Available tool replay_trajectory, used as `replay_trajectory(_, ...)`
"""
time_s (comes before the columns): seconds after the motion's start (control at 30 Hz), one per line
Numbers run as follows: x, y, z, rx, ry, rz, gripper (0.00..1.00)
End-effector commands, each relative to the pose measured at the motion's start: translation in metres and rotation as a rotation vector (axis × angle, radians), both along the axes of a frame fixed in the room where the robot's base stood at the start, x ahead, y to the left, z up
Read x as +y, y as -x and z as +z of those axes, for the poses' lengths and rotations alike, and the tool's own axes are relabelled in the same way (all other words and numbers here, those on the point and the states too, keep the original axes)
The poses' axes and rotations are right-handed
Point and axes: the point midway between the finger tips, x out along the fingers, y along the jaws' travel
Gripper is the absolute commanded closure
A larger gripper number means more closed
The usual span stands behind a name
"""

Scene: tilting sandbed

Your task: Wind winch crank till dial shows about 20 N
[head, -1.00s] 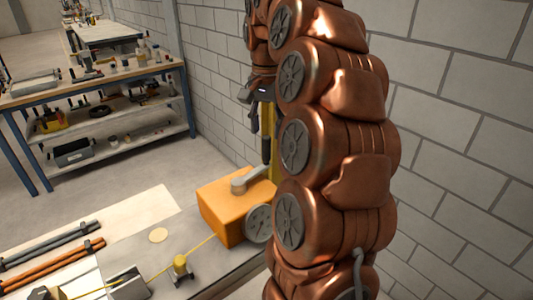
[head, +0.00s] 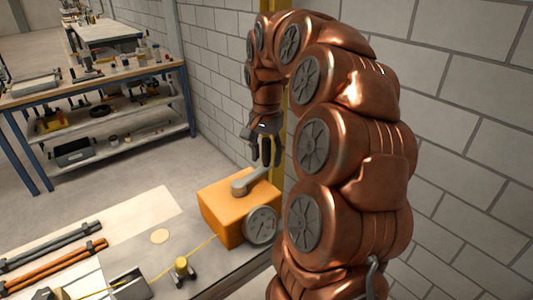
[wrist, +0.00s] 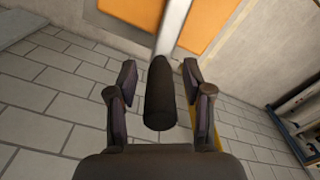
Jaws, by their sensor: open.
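The orange winch box (head: 220,212) sits on the grey bench, with a grey crank arm (head: 250,181) on its top pointing back and right. The crank's upright black handle (wrist: 160,95) shows in the wrist view between the fingers of my gripper (wrist: 158,100). The fingers are open, with a gap on each side of the handle. In the head view my gripper (head: 266,152) is over the crank's outer end and hides most of the handle. The round grey dial (head: 262,225) is on the box's right side; its reading is too small to tell.
A yellow line (head: 203,247) runs from the box past a small yellow post (head: 183,268) to a grey block (head: 130,285). Black and orange rods (head: 55,262) lie at left. A block wall stands close on the right; a shelf bench (head: 95,85) stands behind.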

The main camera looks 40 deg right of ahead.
Motion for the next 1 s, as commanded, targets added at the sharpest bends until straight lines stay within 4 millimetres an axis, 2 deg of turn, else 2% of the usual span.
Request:
replay_trajectory(0.27, 0.0, 0.0, -0.0005, -0.001, 0.0, 0.0, 0.49)
replay_trajectory(0.73, 0.0, 0.0, -0.0004, 0.0, 0.0, 0.0, 0.98)
replay_trajectory(1.0, 0.0, 0.0, -0.0004, -0.001, 0.0, 0.0, 1.0)
